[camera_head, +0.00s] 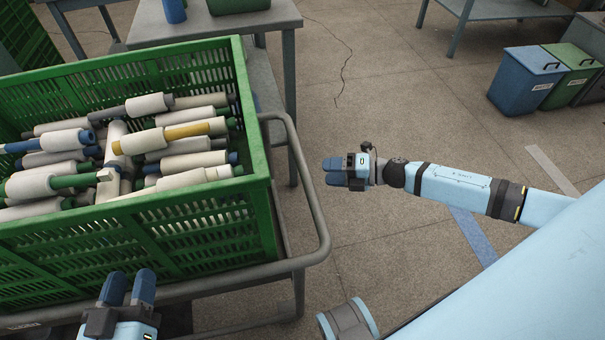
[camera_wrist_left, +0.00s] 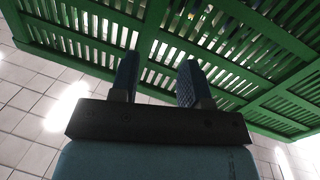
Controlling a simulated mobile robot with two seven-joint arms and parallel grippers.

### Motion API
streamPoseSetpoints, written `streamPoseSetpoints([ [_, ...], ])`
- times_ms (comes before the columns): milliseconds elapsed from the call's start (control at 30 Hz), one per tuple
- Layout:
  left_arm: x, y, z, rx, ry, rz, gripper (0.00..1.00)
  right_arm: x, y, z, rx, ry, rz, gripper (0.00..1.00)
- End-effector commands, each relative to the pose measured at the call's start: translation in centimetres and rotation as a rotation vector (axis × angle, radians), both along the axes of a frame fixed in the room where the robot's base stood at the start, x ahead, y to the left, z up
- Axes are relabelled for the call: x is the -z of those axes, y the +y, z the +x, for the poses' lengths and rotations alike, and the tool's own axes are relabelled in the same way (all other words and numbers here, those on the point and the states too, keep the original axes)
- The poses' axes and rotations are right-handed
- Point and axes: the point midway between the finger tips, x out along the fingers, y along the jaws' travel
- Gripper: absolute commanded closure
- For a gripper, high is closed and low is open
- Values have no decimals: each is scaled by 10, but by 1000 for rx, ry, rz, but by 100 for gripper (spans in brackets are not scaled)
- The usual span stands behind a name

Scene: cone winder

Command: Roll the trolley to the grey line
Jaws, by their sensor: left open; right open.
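The trolley (camera_head: 326,232) is a grey metal frame with a rounded tube handle on its right side. It carries a large green slatted crate (camera_head: 262,160) filled with yarn cones and tubes. A pale grey line (camera_head: 552,170) lies on the floor at the right, partly hidden by my right arm. My left gripper (camera_head: 131,281) is open at the near side of the crate, its fingers pointing at the slatted wall; contact cannot be told. The left wrist view shows its two fingers (camera_wrist_left: 158,75) apart before the green slats. My right gripper (camera_head: 332,172) is open and empty, just right of the handle.
A blue line (camera_head: 473,236) lies on the floor below my right arm. Blue (camera_head: 525,80) and green (camera_head: 572,72) bins stand at the back right. A grey table (camera_head: 225,24) stands close behind the crate. A thin cable (camera_head: 346,65) lies on otherwise clear floor.

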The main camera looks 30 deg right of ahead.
Motion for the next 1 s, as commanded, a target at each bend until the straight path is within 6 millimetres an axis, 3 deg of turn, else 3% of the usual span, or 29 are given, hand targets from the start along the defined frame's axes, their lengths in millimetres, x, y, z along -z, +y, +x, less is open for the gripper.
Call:
streamPoseSetpoints([
  [100,-6,-3,0,8,-38,-23,57,5,22,17,-2,-4,2,45],
  [333,-18,-7,0,20,-88,-56,57,12,50,38,1,-1,2,45],
  [800,-24,-8,-1,26,-111,-71,57,14,60,46,1,1,1,45],
  [1000,-24,-8,-1,26,-109,-69,57,14,60,46,0,1,1,91],
])
